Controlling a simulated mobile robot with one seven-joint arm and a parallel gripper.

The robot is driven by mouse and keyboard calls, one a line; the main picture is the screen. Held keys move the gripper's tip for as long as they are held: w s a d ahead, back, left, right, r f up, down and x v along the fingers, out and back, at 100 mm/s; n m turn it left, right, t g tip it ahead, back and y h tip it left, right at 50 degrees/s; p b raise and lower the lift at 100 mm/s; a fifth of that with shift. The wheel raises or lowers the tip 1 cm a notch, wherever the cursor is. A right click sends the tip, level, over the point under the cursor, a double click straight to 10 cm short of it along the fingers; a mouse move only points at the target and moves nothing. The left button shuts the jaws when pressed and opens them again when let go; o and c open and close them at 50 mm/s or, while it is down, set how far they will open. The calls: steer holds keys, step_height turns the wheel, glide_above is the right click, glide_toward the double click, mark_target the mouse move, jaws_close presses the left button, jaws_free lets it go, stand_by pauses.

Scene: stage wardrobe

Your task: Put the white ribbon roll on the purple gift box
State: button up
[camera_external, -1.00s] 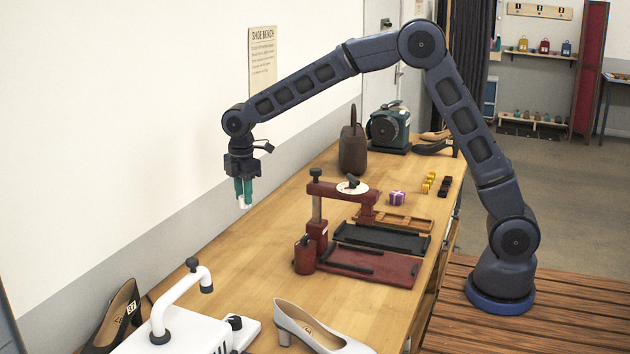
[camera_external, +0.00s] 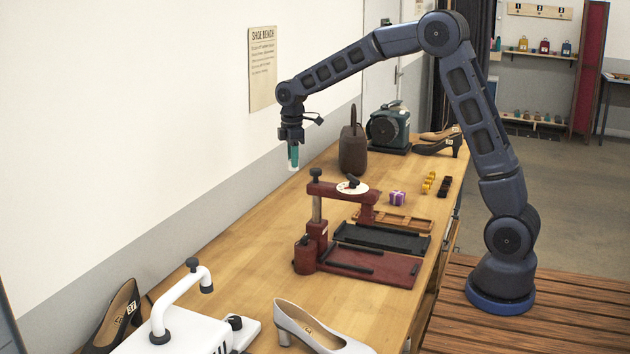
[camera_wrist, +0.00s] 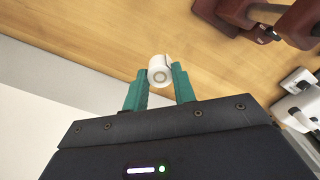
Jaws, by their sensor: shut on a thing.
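My gripper (camera_external: 293,158) hangs above the left side of the workbench, near the wall, with its green fingers pointing down. It is shut on the white ribbon roll (camera_wrist: 160,71), which shows between the two green fingertips in the wrist view. In the external view only a small white bit of the roll (camera_external: 293,168) shows at the fingertips. The purple gift box (camera_external: 397,198) with a pale bow sits on the bench, to the right of and lower than my gripper. It is not in the wrist view. The top of the box looks bare.
A dark red press (camera_external: 318,240) with a tall post and top arm stands between my gripper and the box. A brown can (camera_external: 353,150) and a green machine (camera_external: 388,128) stand behind. Small yellow items (camera_external: 429,180) lie beyond the box. Shoes and a white machine (camera_external: 180,330) are in front.

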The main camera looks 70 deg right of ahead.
steer(key=s+d+r+m, duration=0.1)
steer(key=s+d+m, duration=0.3)
steer(key=d, duration=0.6)
steer(key=s+d+m, duration=0.1)
steer(key=s+d, duration=0.5)
steer(key=d, duration=0.4)
steer(key=r+m, duration=0.2)
steer(key=m, duration=0.3)
glide_above(404, 194)
step_height(404, 194, down, 20)
steer(key=shift+a+f, duration=0.1)
steer(key=shift+f, duration=0.05)
steer(key=shift+f, duration=0.2)
steer(key=o, duration=0.9)
steer(key=shift+o, duration=0.2)
steer(key=shift+r, duration=0.1)
